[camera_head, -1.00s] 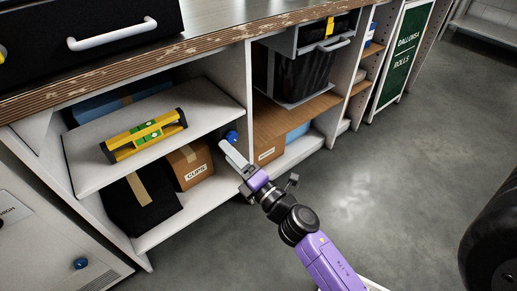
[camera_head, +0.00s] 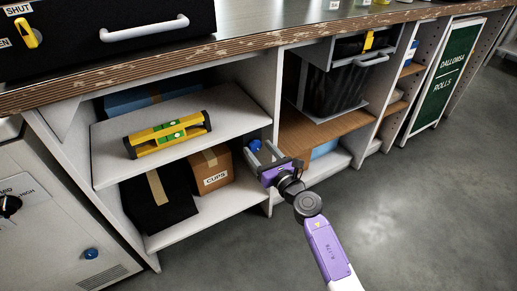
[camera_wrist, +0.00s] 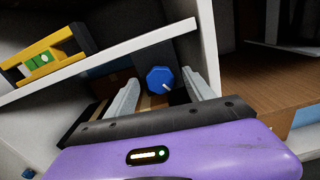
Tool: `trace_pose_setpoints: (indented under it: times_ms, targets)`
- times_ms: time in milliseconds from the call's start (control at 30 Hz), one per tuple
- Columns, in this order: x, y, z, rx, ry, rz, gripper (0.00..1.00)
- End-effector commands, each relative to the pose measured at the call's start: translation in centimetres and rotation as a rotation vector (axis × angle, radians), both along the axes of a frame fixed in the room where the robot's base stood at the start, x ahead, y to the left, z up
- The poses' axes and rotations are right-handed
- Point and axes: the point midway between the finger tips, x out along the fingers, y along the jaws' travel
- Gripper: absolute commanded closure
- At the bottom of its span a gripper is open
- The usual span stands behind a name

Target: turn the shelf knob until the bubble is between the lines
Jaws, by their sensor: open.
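A yellow and black spirit level (camera_head: 168,134) lies on the shelf and also shows in the wrist view (camera_wrist: 48,60). Its green vials are too small for me to tell where the bubble is. My gripper (camera_head: 262,152) is open in front of the knob. In the wrist view its fingers (camera_wrist: 160,95) stand to either side of the knob, apart from it.
A cardboard box marked CUPS (camera_head: 213,181) and a black bag-like box (camera_head: 158,198) stand under the shelf. A wooden shelf (camera_head: 310,132) and a black bin (camera_head: 338,90) are to the right. The counter edge (camera_head: 240,44) runs above. The grey floor (camera_head: 410,200) in front is clear.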

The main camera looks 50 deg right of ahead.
Motion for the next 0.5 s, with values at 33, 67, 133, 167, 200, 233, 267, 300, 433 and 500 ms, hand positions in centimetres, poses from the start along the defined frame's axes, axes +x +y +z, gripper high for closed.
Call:
trace_pose_setpoints:
  times_ms: [33, 67, 133, 167, 200, 233, 267, 300, 433, 500]
  targets:
    - [0.49, -0.18, -0.06, 0.001, 0.000, 0.000, 0.39]
    - [0.71, -0.24, -0.03, 0.001, 0.000, 0.000, 0.39]
    - [1.09, -0.36, 0.02, 0.001, -0.001, -0.001, 0.39]
    - [1.19, -0.38, 0.00, 0.001, 0.000, -0.001, 0.39]
    - [1.27, -0.40, -0.03, 0.001, 0.000, -0.001, 0.39]
    - [1.31, -0.41, -0.04, 0.001, 0.001, -0.001, 0.39]
    - [1.32, -0.42, -0.04, 0.001, 0.001, -0.001, 0.39]
    - [1.33, -0.41, -0.04, 0.001, 0.001, -0.001, 0.39]
    - [1.31, -0.41, -0.02, 0.002, 0.000, -0.001, 0.39]
    - [1.31, -0.40, -0.02, 0.002, -0.001, 0.000, 0.50]
